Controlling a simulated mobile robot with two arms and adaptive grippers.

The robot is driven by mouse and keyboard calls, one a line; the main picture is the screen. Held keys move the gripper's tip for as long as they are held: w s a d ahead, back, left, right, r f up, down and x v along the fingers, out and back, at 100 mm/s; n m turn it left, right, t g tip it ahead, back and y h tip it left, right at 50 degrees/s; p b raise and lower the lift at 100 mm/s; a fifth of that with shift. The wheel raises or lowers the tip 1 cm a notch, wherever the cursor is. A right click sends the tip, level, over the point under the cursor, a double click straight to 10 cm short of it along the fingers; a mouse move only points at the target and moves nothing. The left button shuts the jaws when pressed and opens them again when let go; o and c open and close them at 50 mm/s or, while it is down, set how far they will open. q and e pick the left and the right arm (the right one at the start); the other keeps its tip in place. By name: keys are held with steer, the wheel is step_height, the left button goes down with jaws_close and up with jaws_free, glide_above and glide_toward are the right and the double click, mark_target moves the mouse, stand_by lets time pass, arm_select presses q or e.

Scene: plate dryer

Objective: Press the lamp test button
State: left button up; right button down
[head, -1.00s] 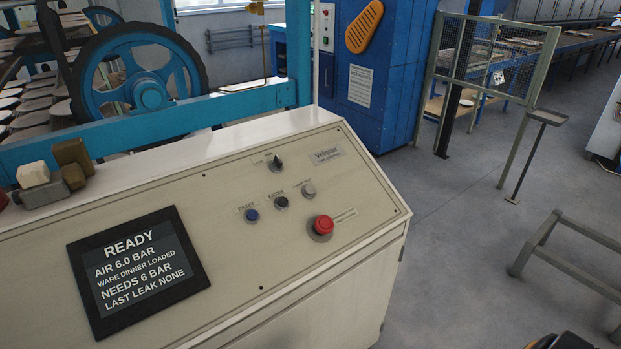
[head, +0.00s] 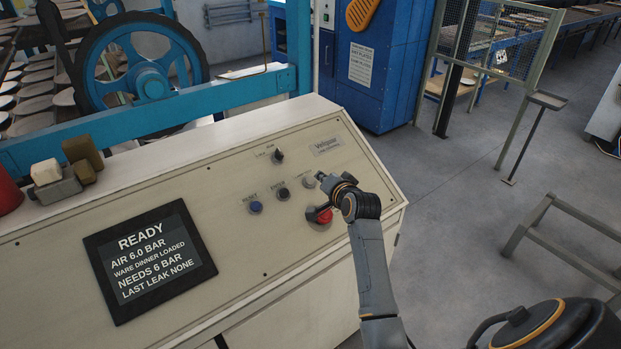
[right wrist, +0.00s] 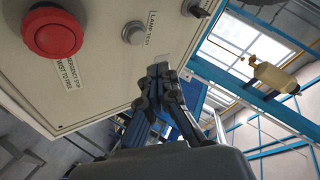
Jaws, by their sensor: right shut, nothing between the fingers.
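The lamp test button (head: 308,183) is a small pale round button on the sloping beige panel. It also shows in the right wrist view, as a white button (right wrist: 134,33) with a "LAMP TEST" label beside it. My right gripper (head: 322,177) is shut and empty, just right of the button in the head view. In the right wrist view its fingertips (right wrist: 158,71) appear below the button, with a gap in the picture. I cannot tell the exact distance to the panel. My left gripper is not in view.
A black button (head: 284,194), a blue reset button (head: 256,207) and a selector knob (head: 277,156) are also on the panel. The display (head: 150,260) reads READY.

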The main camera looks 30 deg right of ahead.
mark_target(310, 181)
steer(key=shift+m+t, duration=0.4)
steer(key=shift+m, duration=0.4)
steer(key=r, duration=0.1)
steer(key=w+d+r, duration=0.1)
steer(key=d+r, duration=0.1)
steer(key=shift+w+r, duration=0.2)
steer(key=shift+w, duration=0.05)
steer(key=shift+f, duration=0.1)
steer(key=w+f+b, duration=0.1)
steer(key=b, duration=0.1)
steer(key=w+f+b, duration=0.1)
steer(key=f+b, duration=0.3)
steer(key=shift+w+a+f+b, duration=0.2)
steer(key=shift+w+b, duration=0.1)
steer(key=shift+w, duration=0.1)
steer(key=shift+w+f+b, duration=0.8)
steer(key=shift+f, duration=0.25)
steer(key=shift+w+f, duration=0.2)
steer(key=shift+f, duration=0.15)
